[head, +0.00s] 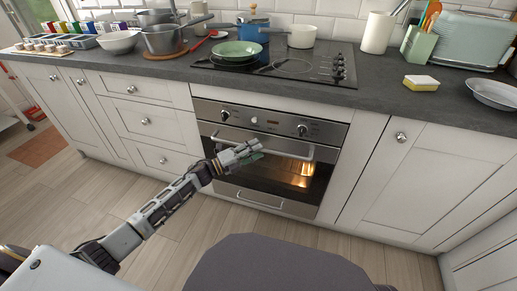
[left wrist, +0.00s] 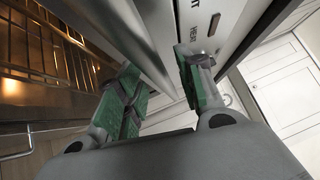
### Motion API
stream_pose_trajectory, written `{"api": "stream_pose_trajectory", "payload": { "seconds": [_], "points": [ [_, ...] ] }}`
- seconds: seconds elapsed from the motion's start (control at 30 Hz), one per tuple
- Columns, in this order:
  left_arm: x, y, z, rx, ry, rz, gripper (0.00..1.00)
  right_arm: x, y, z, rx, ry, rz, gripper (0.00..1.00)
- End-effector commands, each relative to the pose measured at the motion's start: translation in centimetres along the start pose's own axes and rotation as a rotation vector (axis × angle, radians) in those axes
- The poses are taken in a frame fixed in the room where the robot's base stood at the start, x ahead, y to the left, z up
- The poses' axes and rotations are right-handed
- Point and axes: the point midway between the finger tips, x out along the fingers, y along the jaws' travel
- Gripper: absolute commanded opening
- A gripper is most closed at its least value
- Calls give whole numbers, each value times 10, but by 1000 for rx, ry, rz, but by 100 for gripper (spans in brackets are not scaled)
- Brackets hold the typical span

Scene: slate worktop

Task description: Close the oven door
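The oven (head: 272,125) is built into the lower cabinets, with a steel front and a lit, glowing inside. Its door (head: 308,182) looks shut or nearly shut in the head view; I cannot tell whether a small gap is left. The door's bar handle (head: 290,152) runs across its top. My left gripper (head: 248,152) is at the handle, left of the middle of the door. In the left wrist view the left gripper (left wrist: 160,85) has its green-padded fingers apart, with the grey handle bar (left wrist: 146,45) running between them. My right gripper is not in view.
Drawers (head: 150,122) flank the oven on the left and a cabinet (head: 425,180) on the right. The wooden floor (head: 190,225) in front is clear.

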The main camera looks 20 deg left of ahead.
Motion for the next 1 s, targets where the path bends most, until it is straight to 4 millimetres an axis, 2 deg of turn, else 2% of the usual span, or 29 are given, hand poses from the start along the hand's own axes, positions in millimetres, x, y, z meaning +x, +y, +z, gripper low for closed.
{"api": "stream_pose_trajectory", "payload": {
  "seconds": [0.7,1.0],
  "points": [
    [-74,0,0,-1,-1,1,37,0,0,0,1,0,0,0],
    [-93,0,0,1,-1,1,37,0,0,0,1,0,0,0]
  ]
}}
